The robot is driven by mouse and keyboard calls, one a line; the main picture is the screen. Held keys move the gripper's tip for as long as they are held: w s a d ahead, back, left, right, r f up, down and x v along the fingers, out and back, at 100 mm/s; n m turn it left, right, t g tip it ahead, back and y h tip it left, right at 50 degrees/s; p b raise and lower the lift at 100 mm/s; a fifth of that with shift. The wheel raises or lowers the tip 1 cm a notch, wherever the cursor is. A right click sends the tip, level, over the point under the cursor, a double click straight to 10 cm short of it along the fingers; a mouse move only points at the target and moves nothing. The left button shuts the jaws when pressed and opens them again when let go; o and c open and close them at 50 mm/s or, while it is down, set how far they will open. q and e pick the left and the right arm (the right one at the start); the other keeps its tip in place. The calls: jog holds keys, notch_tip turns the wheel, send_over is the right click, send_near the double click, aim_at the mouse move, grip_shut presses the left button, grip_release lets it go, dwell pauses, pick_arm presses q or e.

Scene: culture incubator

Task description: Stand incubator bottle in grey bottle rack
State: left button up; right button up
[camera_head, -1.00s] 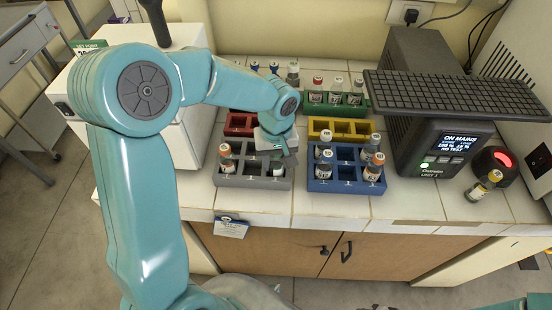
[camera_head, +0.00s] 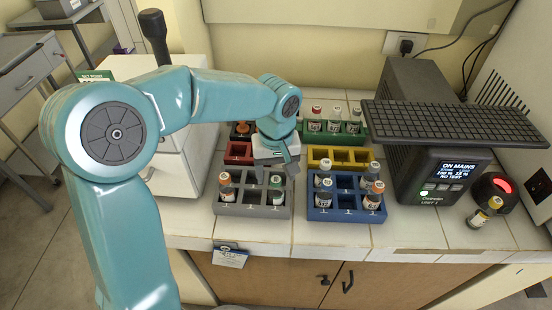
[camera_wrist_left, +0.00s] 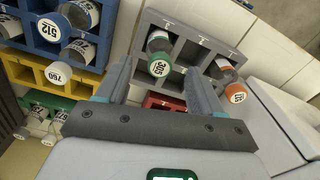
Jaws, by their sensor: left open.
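A bottle with a green-rimmed white cap (camera_head: 276,188) stands upright in the front right compartment of the grey bottle rack (camera_head: 251,211). In the left wrist view its cap (camera_wrist_left: 159,64) shows between my open fingers, beyond their tips. My left gripper (camera_head: 275,166) is open and empty, just behind and above that bottle. It also shows in the left wrist view (camera_wrist_left: 160,82). An orange-capped bottle (camera_head: 226,187) stands in the front left compartment of the same rack. My right gripper is not in view.
A blue rack (camera_head: 346,214) with several bottles stands right of the grey one. Red (camera_head: 238,152), yellow (camera_head: 340,157) and green (camera_head: 345,139) racks stand behind. A dark mesh shelf (camera_head: 455,122) overhangs a black unit at the right.

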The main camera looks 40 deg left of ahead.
pick_arm(q)
notch_tip(320, 180, up, 4)
jog(key=shift+w+r, duration=0.1)
jog(key=shift+r, duration=0.4)
